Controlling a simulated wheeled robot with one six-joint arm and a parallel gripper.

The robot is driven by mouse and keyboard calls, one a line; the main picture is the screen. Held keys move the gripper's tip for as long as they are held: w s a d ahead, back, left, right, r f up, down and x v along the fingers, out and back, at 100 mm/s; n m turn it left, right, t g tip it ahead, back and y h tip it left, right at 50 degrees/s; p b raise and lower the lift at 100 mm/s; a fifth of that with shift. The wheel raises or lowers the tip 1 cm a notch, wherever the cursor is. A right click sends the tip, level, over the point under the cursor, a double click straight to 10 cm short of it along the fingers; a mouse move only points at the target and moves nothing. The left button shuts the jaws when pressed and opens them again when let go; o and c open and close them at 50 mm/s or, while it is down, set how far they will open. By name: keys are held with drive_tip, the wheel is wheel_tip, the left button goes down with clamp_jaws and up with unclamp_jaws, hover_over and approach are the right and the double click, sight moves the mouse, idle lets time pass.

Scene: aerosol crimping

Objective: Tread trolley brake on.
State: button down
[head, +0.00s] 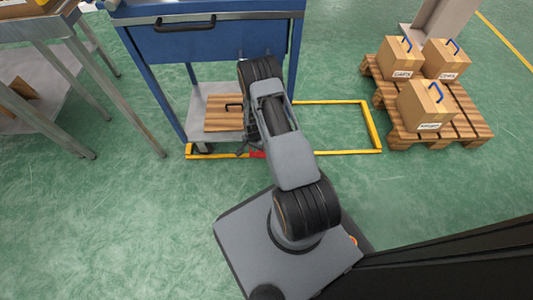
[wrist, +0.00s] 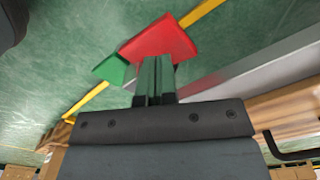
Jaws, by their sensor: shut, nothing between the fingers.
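The trolley (head: 215,40) is blue, with a black-handled drawer and a grey lower shelf, at the top middle of the head view. A red pedal (head: 257,154) shows low at its front, mostly hidden by my arm. In the wrist view the red pedal (wrist: 160,36) lies just beyond my fingertips, with a smaller green pedal (wrist: 110,69) to its left. My gripper (wrist: 154,65) is shut and empty, its tips overlapping the lower edge of the red pedal in the picture. I cannot tell whether they touch. In the head view my arm hides most of the gripper.
A wooden case (head: 225,113) sits on the trolley's lower shelf. A yellow frame (head: 372,125) runs along the floor around the trolley's right side. A pallet (head: 470,122) with three cartons stands at right. A metal table (head: 62,28) stands at left. Green floor in front is clear.

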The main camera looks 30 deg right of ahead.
drive_tip(key=shift+f, duration=0.1)
drive_tip(key=shift+f+b, duration=1.7)
drive_tip(key=shift+f, duration=0.2)
drive_tip(key=shift+r, duration=0.1)
drive_tip(key=shift+r+p, duration=3)
drive_tip(key=shift+r, duration=1.05)
drive_tip(key=shift+s+f, duration=0.1)
drive_tip(key=shift+s, duration=0.05)
